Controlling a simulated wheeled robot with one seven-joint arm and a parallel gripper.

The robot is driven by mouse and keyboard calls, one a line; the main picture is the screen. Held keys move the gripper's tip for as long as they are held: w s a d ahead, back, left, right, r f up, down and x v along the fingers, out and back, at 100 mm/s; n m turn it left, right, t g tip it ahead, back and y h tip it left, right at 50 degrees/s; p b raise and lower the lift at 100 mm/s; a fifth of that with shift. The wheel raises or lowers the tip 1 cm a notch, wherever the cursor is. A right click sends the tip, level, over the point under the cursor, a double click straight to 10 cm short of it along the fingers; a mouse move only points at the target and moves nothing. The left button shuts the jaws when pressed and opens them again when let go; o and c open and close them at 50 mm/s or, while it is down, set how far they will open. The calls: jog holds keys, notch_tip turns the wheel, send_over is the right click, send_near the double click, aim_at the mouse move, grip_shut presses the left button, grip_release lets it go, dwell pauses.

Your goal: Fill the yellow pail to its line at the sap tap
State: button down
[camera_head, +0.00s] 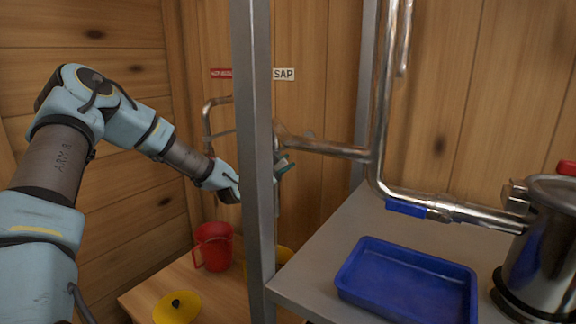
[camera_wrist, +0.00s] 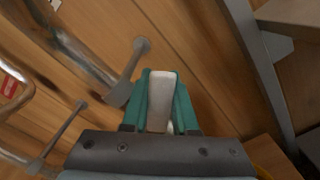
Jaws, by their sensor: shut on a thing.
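My gripper (camera_head: 285,168) is partly hidden behind a grey metal post in the head view. In the wrist view its teal fingers (camera_wrist: 162,88) are shut on a pale, flat handle (camera_wrist: 161,102), which appears to be the sap tap's lever. The metal sap pipe (camera_head: 325,148) ends near the gripper, close to the SAP sign (camera_head: 284,74). The yellow pail (camera_head: 283,257) shows only as a sliver low behind the post, below the gripper. Its inside, its line and any sap flow are hidden.
The grey post (camera_head: 252,150) stands in front of the tap. A red jug (camera_head: 213,247) and a yellow lid with a black knob (camera_head: 170,312) are on the wooden bench. A blue tray (camera_head: 405,284) and a steel pot (camera_head: 545,245) are on the grey counter at right.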

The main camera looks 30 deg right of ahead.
jog(key=shift+w+a+r+n, duration=0.25)
jog(key=shift+w+r+n, duration=0.15)
jog(key=shift+n, duration=0.5)
jog(key=c, duration=0.7)
grip_release()
jog(key=shift+w, duration=0.1)
jog(key=shift+w+a+r, duration=0.1)
